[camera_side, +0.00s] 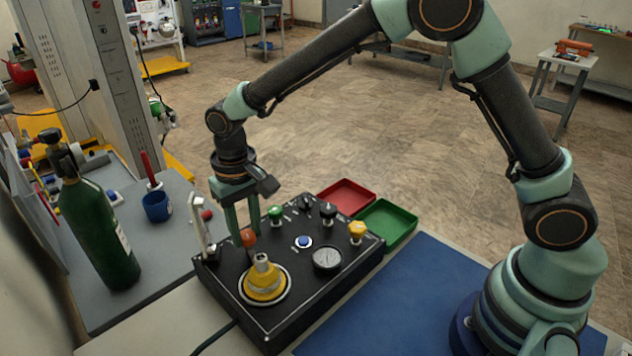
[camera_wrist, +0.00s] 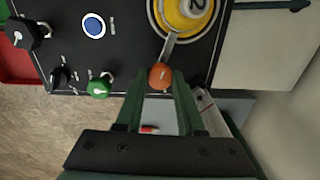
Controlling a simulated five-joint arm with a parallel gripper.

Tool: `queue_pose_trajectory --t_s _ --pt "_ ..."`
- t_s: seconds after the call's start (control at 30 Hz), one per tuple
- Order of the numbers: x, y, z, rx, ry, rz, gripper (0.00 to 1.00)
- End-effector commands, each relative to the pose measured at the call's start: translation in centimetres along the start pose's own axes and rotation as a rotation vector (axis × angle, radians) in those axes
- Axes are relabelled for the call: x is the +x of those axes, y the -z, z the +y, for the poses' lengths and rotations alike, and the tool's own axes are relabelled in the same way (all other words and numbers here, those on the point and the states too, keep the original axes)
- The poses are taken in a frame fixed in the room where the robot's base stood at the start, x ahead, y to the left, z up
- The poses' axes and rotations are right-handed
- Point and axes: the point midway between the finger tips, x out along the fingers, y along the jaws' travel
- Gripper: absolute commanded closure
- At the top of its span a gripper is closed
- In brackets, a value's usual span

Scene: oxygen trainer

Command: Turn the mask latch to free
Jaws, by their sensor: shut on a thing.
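The black control panel (camera_side: 240,321) carries a yellow round fitting (camera_side: 264,284) with a pale rim; it also shows in the wrist view (camera_wrist: 183,16). In the wrist view a metal lever (camera_wrist: 168,48) runs from this fitting to an orange ball knob (camera_wrist: 161,77). I take this lever to be the mask latch; no readable label confirms it. The orange knob also shows in the side view (camera_side: 249,238). My gripper (camera_side: 242,238) points down at the panel, its green fingers shut on the orange knob. The fingers (camera_wrist: 160,84) are on both sides of it in the wrist view.
Green (camera_side: 275,212), black (camera_side: 328,210) and yellow (camera_side: 357,229) knobs, a blue button (camera_side: 303,242) and a gauge (camera_side: 327,258) share the panel. An upright metal lever (camera_side: 200,222) stands at its left edge. Red (camera_side: 346,195) and green (camera_side: 387,222) trays lie behind. A green cylinder (camera_side: 97,230) stands left.

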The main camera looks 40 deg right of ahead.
Motion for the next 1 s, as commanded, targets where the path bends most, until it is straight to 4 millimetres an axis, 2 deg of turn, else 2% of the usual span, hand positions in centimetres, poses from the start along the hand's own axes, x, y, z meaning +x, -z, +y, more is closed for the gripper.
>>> queue_pose_trajectory --t_s 0.37,1.0 --pt "-0.07 0.06 0.01 -0.124 0.000 0.000 1.00" --pt "-0.11 0.10 -0.03 -0.705 0.000 0.002 1.00"
